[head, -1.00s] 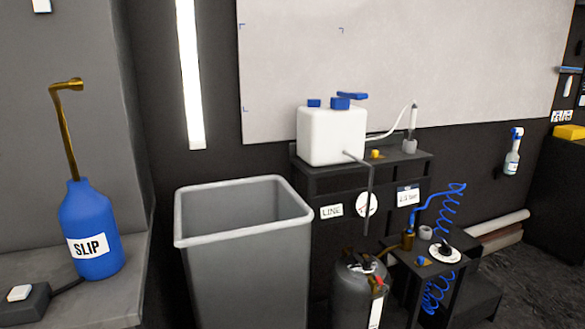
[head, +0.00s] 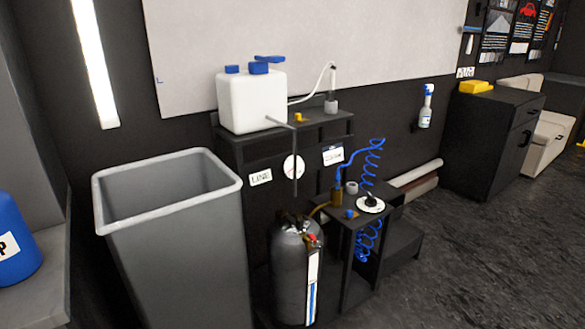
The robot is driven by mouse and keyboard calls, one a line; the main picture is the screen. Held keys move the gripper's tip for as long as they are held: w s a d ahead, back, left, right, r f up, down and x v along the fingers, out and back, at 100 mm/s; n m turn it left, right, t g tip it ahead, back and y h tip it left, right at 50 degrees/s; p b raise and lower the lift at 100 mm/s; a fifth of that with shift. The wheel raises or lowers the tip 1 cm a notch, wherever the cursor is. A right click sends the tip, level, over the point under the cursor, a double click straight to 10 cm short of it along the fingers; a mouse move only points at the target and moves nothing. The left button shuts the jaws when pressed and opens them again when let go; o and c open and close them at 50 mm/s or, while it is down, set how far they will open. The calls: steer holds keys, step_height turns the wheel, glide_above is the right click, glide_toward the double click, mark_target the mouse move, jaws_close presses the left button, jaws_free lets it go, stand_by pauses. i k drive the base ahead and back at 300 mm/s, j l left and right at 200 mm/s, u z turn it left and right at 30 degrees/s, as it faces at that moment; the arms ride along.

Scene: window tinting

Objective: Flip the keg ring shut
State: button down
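The dark metal keg (head: 288,275) stands upright on the floor in the lower middle of the head view, in front of the black stand. Its top carries small fittings, with a red piece (head: 313,238) at the right of the top. A white and blue strip (head: 312,285) runs down its front. I cannot make out which part is the ring or whether it is open or shut. My gripper is not in view.
A grey bin (head: 180,255) stands left of the keg. The black stand (head: 235,150) holds a white tank (head: 250,100). A small black table (head: 362,235) with a blue coiled hose (head: 367,165) stands right of the keg. Open floor (head: 450,260) lies at the right.

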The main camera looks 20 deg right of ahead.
mark_target(310, 235)
steer(key=z, duration=0.45)
steer(key=i+l+u, duration=0.15)
steer(key=l, duration=0.2)
steer(key=i+l+u, duration=0.1)
steer(key=l, duration=0.25)
steer(key=i+l+u, duration=0.15)
steer(key=l, duration=0.2)
steer(key=i+l+u, duration=0.1)
steer(key=l, duration=0.3)
steer(key=i+l+u, duration=0.15)
steer(key=l, duration=0.25)
